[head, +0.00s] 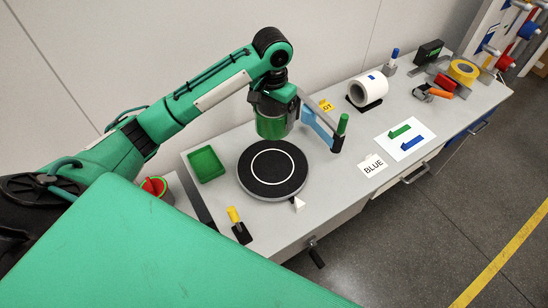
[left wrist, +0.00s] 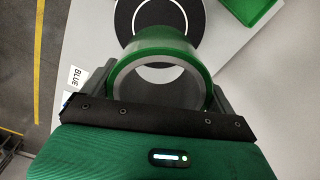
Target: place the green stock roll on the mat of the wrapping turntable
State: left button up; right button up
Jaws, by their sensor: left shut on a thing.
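The green stock roll (head: 271,127) is a hollow green cylinder held upright in my left gripper (head: 273,106). In the left wrist view the roll (left wrist: 163,46) sits between the two fingers (left wrist: 162,88), which press on its sides. The wrapping turntable is a grey disc with a black mat (head: 272,182) marked by a white ring. In the head view the roll's lower end is close to the mat's far edge; it looks raised, but the gap is hard to judge. In the left wrist view the mat (left wrist: 126,18) shows beyond the roll, partly hidden by it. My right gripper is out of view.
A blue bracket (head: 318,125) with a green-handled post (head: 342,125) stands just right of the roll. A green tray (head: 206,164) lies left of the turntable. A white roll (head: 366,90), an arrow card (head: 417,133) and a BLUE label (head: 373,166) are to the right.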

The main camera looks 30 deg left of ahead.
pick_arm(q)
jog(key=f+p, duration=0.1)
jog(key=f, duration=0.5)
jog(key=f+p, duration=0.1)
jog(key=f, duration=0.5)
jog(key=f+p, duration=0.1)
jog(key=f, duration=0.5)
jog(key=shift+s+f+p, duration=0.1)
jog(key=shift+s+p, duration=0.15)
jog(key=shift+p, duration=0.15)
jog(key=shift+f, duration=0.1)
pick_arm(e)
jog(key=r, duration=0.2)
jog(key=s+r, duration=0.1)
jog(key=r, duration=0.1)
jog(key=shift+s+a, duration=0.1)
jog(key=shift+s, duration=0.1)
